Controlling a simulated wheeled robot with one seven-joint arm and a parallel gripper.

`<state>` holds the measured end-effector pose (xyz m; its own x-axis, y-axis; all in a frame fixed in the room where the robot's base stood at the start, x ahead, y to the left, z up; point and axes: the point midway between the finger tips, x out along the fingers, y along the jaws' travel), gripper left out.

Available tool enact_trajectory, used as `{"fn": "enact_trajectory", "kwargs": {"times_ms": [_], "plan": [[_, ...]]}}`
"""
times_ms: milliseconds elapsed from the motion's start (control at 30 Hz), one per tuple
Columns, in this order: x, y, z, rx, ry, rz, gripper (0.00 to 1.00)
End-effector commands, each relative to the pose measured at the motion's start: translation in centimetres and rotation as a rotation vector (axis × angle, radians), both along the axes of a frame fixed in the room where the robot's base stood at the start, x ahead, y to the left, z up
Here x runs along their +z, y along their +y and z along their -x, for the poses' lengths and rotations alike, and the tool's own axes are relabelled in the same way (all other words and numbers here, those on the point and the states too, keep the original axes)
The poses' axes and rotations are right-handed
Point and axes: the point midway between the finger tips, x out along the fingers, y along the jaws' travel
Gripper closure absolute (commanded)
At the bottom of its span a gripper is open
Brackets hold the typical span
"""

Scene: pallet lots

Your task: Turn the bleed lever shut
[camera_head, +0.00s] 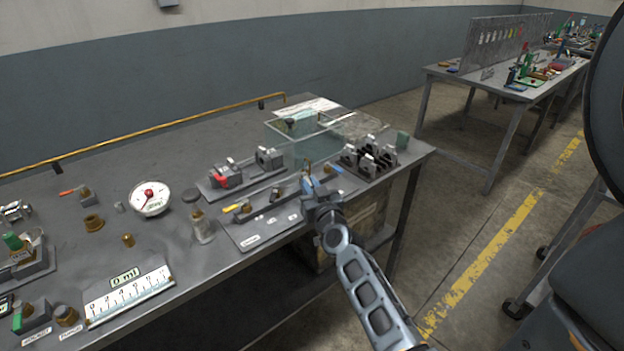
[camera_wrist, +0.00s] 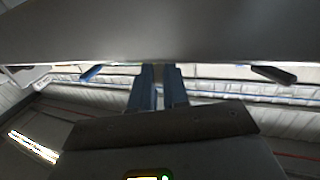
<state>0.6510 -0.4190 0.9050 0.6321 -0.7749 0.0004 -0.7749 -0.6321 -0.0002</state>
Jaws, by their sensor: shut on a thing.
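My gripper (camera_head: 308,182) is at the right end of a grey fitting plate (camera_head: 252,239) on the bench. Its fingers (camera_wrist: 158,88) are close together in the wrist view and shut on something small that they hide. A yellow lever (camera_head: 232,208) lies at the left end of this plate, apart from my gripper. A small blue piece (camera_head: 332,169) shows just right of my fingers. The labels are too small to read, so I cannot tell which part is the bleed lever.
A clear tank (camera_head: 292,146) stands behind my gripper, and a rack of dark clamps (camera_head: 368,160) to its right.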

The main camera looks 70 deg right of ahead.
Motion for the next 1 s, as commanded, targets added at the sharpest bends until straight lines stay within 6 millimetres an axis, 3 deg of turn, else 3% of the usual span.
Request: {"fn": "enact_trajectory", "kwargs": {"times_ms": [1000], "plan": [[0.07,0.50,-0.88,-0.184,0.001,0.001,1.00]]}}
